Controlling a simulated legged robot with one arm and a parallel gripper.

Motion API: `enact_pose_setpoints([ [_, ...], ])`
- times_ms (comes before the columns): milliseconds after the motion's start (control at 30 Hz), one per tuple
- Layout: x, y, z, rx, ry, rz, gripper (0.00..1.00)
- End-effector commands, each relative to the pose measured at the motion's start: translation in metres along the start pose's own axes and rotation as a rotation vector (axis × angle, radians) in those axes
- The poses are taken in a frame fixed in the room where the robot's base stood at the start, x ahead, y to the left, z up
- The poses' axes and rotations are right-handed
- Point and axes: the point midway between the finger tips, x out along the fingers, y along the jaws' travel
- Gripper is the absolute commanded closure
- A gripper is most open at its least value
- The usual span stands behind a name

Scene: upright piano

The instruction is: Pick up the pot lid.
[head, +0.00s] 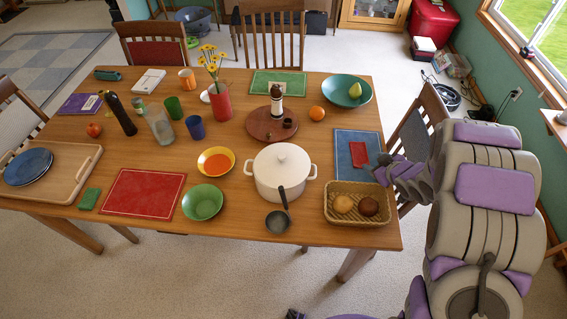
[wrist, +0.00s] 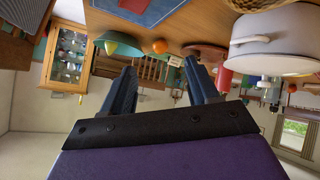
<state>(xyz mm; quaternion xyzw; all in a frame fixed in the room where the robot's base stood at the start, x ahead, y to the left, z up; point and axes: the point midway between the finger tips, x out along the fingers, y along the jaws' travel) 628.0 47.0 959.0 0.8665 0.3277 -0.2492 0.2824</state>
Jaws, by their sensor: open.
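The white pot lid (head: 283,158), with a small round knob on top, sits on the white two-handled pot (head: 281,185) at the front centre-right of the table. My gripper (head: 384,172) is at the table's right side, to the right of the pot and apart from it, above the area between basket and blue mat. In the wrist view, which looks upside down, my gripper's two dark fingers (wrist: 161,82) are spread with nothing between them. The pot (wrist: 275,45) shows at the upper right there.
A wicker basket (head: 341,216) with two bread-like items stands between pot and table edge. A ladle (head: 279,218) lies before the pot. A round wooden board (head: 262,128) with a pepper mill is behind it. Green and yellow bowls (head: 215,162) are to its left.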

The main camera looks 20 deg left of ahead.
Motion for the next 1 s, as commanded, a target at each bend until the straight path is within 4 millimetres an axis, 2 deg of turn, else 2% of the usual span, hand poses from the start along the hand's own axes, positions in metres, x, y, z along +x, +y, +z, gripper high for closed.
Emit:
enact_pose_setpoints([
  [33, 0.013, -0.018, 0.001, 0.002, 0.056, -0.051, 0.41],
  [100, 0.025, -0.043, -0.004, 0.003, 0.148, -0.121, 0.41],
  [200, 0.037, -0.08, -0.013, 0.022, 0.289, -0.218, 0.41],
  [300, 0.039, -0.116, -0.024, 0.059, 0.431, -0.31, 0.41],
  [433, 0.033, -0.152, -0.035, 0.117, 0.582, -0.403, 0.41],
  [600, 0.024, -0.173, -0.044, 0.165, 0.687, -0.463, 0.41],
  [733, 0.024, -0.179, -0.048, 0.175, 0.709, -0.476, 0.41],
  [1000, 0.048, -0.192, -0.073, 0.171, 0.713, -0.477, 0.41],
])
